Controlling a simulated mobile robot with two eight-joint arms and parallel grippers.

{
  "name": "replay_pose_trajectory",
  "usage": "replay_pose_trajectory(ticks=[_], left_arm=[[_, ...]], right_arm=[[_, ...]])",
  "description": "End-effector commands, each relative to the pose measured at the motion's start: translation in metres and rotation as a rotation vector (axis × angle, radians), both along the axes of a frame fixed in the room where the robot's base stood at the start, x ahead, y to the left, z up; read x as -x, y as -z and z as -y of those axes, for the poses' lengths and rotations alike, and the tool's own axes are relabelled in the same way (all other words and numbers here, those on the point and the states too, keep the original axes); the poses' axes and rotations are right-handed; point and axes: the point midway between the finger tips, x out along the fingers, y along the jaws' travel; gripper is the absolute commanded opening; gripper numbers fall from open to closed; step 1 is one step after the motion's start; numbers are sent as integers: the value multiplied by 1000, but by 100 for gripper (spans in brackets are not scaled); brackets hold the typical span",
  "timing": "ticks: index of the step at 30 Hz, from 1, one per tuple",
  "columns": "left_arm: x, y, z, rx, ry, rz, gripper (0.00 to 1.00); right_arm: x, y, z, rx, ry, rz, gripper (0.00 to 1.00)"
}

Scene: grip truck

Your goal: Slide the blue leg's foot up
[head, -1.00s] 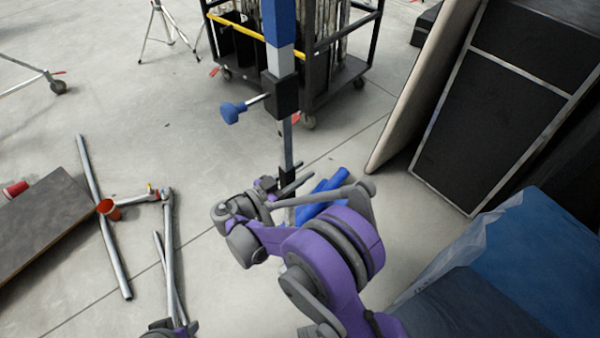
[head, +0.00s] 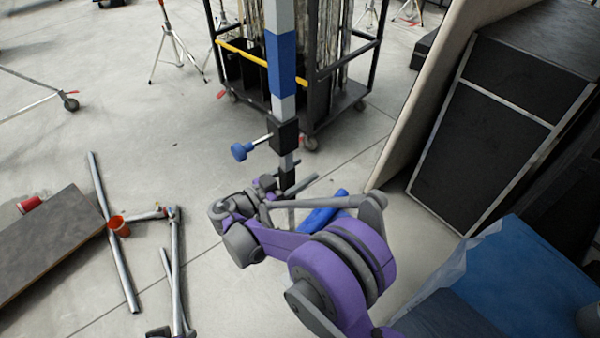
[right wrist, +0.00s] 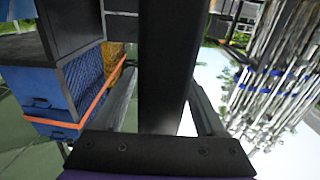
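The blue leg (head: 282,65) is a tall upright post with a blue band and grey sections in the head view. Below the band it has a black collar (head: 285,136) with a blue knob (head: 242,151) sticking out to the left. A thinner lower section, the foot (head: 291,218), comes down from the collar; its lower end is hidden behind my right arm. In the right wrist view the foot (right wrist: 166,70) is a dark bar between the two fingers.
A black cart (head: 335,108) stands behind the leg. Blue tubes (head: 322,215) lie behind my arm. A blue case (head: 560,270) is at right.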

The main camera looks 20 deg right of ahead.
Motion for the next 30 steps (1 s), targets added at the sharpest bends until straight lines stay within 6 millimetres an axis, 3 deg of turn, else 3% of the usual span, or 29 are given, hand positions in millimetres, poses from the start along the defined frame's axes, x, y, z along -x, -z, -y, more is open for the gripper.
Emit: replay_pose_trajectory(ticks=[11,24,30], left_arm=[[0,-1,0,0,0,0,50],[0,-6,0,0,0,2,50],[0,-7,0,0,0,2,50]], right_arm=[[3,2,-10,-3,-2,0,72],[31,1,-87,-2,-3,-1,72],[36,1,-101,-2,-1,-1,72]])
